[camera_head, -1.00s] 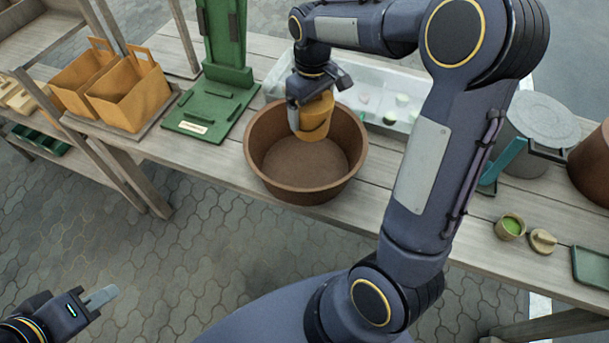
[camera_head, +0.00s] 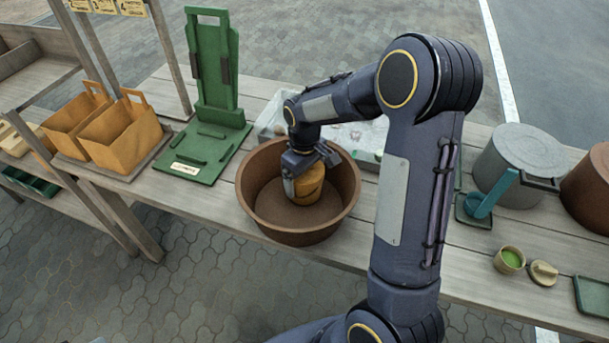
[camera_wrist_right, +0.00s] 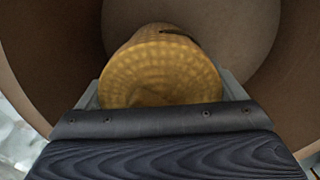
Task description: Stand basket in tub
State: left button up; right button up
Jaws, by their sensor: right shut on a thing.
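The tub (camera_head: 268,235) is a wide, round brown bowl on the wooden table. The basket (camera_head: 308,186) is a small yellow woven one. Whether the basket's base touches the tub floor cannot be told. My left gripper is out of the head view.
A green stand (camera_head: 205,150) and yellow-brown boxes (camera_head: 122,138) are left of the tub. A clear tray (camera_head: 365,140) lies behind it. A grey pot (camera_head: 520,165), small green-filled cup (camera_head: 509,260) and green tray (camera_head: 593,296) are at the right.

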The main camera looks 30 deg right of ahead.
jog(key=shift+f, duration=0.2)
jog(key=o, duration=0.7)
jog(key=shift+r, duration=0.1)
jog(key=shift+o, duration=0.2)
